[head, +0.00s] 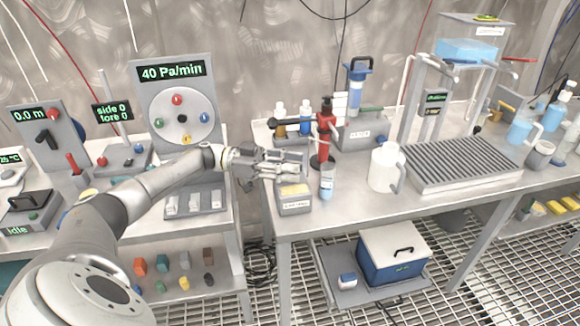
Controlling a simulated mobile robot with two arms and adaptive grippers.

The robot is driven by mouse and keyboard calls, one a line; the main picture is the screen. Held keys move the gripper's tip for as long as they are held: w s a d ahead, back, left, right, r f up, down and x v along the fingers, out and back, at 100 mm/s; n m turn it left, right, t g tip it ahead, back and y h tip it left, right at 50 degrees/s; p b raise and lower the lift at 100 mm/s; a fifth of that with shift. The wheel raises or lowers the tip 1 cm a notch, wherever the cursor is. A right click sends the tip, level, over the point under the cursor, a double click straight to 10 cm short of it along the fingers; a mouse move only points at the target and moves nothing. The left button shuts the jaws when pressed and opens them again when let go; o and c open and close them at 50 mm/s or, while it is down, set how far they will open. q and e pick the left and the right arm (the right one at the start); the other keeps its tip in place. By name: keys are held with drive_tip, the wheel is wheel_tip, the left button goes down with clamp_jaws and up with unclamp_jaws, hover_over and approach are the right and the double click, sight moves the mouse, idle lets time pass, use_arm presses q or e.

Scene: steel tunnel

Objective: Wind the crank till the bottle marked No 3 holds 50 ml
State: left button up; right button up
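A red upright device (325,132) with a dark arm ending in a black knob (272,123) stands near the front left of the right bench; this looks like the crank. A small clear bottle (327,183) with a pale label and some blue stands in front of its base. I cannot read a No 3 mark or the level in it. My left gripper (302,164) reaches in from the left, pointing right, over a small box with a yellow top (294,190). It is left of the bottle and below the knob; its finger gap is unclear. My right gripper is not in view.
A white jug (386,167) stands right of the bottle, beside a ribbed grey tray (462,160). Small bottles (280,118) stand behind the crank arm. A gauge board (172,98) reading 40 Pa/min stands on the left bench. A blue cooler (392,255) sits on the lower shelf.

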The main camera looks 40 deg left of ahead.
use_arm(q)
drive_tip(key=shift+o, duration=0.3)
drive_tip(key=v, duration=1.2)
